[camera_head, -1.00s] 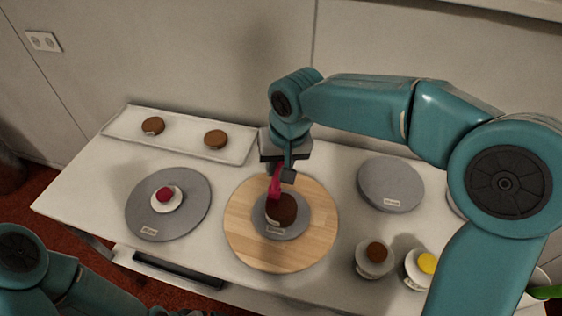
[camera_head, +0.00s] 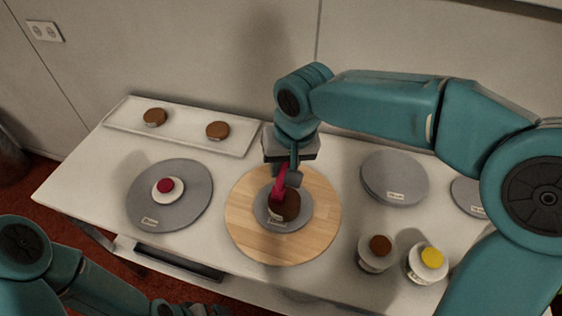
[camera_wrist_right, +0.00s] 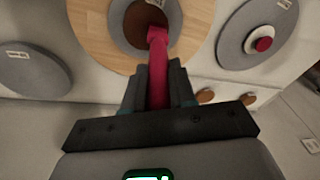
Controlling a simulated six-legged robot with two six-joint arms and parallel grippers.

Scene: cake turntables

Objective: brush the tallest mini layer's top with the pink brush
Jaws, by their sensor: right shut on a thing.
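My right gripper (camera_head: 293,178) is shut on the pink brush (camera_head: 279,185) and hangs over the wooden board. The brush points down at a dark brown mini layer (camera_head: 288,205), its end over or on the top; contact cannot be told. This layer stands on a small grey turntable (camera_head: 265,215). In the right wrist view the brush (camera_wrist_right: 158,70) sits between the fingers (camera_wrist_right: 157,80), and its end overlaps the brown layer (camera_wrist_right: 143,20). My left arm is at the lower left; its gripper (camera_head: 190,309) is cut off by the bottom edge.
A round wooden board (camera_head: 240,235) bears the small turntable. A grey turntable (camera_head: 195,205) at left holds a red-topped piece (camera_head: 166,185). A white tray (camera_head: 185,142) has two brown layers. Stacked grey discs (camera_head: 394,180), a brown-topped stand (camera_head: 376,255) and a yellow-topped one (camera_head: 427,265) are at right.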

